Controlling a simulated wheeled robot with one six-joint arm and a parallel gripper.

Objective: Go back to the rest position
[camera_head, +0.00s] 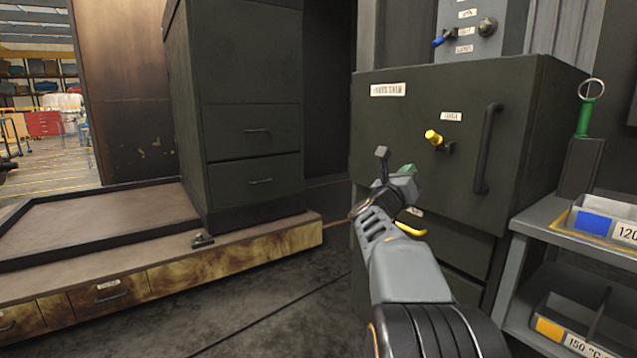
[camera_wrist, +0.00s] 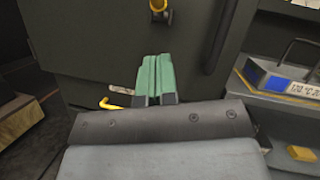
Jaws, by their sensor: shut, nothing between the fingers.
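My gripper (camera_head: 408,172) is raised in front of a dark green cabinet (camera_head: 400,128) in the head view. In the wrist view the green fingertips (camera_wrist: 157,76) of my gripper lie together with nothing between them. The gripper appears apart from the cabinet front. A yellow-tipped latch (camera_head: 433,137) and a black vertical handle (camera_head: 487,148) are on the cabinet's front. A second yellow lever (camera_head: 411,228) shows low beside my arm. My arm hides part of the cabinet's lower front.
A grey shelf (camera_head: 535,215) with labelled bins stands at the right. A green ring-topped pin (camera_head: 585,118) stands behind it. A low wooden platform (camera_head: 235,258) and drawer cabinet (camera_head: 255,130) are at the left. Dark floor (camera_head: 290,300) between is mostly clear, with a thin cable-like line.

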